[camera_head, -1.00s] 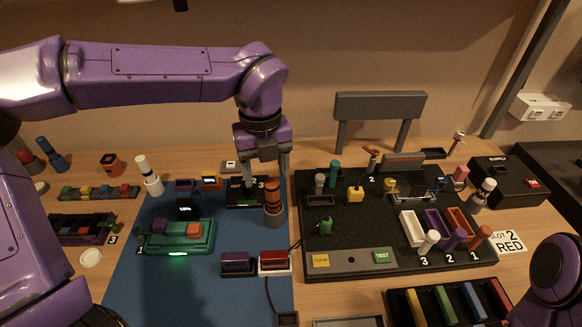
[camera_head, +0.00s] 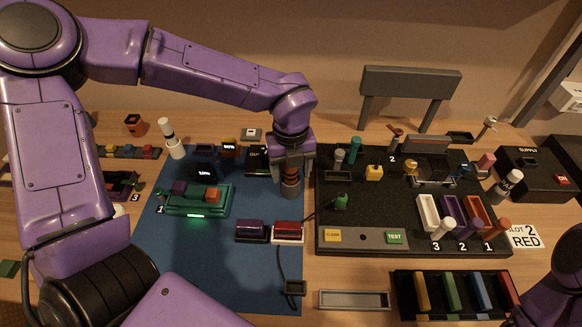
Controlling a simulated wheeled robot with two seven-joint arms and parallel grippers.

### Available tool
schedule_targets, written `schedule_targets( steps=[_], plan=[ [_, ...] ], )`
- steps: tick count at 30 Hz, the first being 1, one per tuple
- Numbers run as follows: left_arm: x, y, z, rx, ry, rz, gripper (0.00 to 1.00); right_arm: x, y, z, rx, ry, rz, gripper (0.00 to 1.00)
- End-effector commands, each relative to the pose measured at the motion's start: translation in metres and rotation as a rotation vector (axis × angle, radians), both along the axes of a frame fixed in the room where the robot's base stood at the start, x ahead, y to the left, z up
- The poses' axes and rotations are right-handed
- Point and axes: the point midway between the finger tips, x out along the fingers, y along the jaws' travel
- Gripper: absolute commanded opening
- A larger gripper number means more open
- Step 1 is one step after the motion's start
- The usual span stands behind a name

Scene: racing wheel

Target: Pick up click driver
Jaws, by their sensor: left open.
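An upright tool with a dark grey lower body and an orange-brown upper part, which I take to be the click driver (camera_head: 291,187), stands near the right edge of the blue mat (camera_head: 255,280). My left gripper (camera_head: 292,172) points down over its top. The fingers are open and sit around or beside its upper part, hiding most of it. I cannot tell whether they touch it. My right gripper is out of view; only a purple part of my right arm shows at the lower right.
A green tray (camera_head: 183,209) with blocks and a lit green strip stands left on the mat. A purple block (camera_head: 252,230) and a red block (camera_head: 287,231) lie just in front of the tool. A black board (camera_head: 380,225) with several small parts is to the right.

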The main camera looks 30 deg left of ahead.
Motion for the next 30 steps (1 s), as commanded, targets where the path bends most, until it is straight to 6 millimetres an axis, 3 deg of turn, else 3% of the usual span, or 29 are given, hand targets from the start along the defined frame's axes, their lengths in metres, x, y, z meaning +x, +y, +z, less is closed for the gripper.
schedule_targets(
  steps=[2,6,8,17,27,30],
  plan=[
    [0.0,0.0,0.0,0.0,0.0,0.0,0.61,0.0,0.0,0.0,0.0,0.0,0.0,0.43],
    [0.0,0.0,0.0,0.0,0.0,0.0,0.16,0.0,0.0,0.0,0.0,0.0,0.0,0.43],
    [0.0,0.0,0.0,0.0,0.0,0.0,0.0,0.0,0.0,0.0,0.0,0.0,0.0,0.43],
    [0.001,0.0,0.007,0.0,-0.003,0.0,0.0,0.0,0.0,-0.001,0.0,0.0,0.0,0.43],
    [0.001,0.0,0.082,-0.001,-0.005,0.001,0.0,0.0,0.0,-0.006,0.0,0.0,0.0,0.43],
    [0.001,0.0,0.095,0.0,-0.004,0.001,0.0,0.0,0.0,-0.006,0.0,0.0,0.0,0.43]
  ],
)
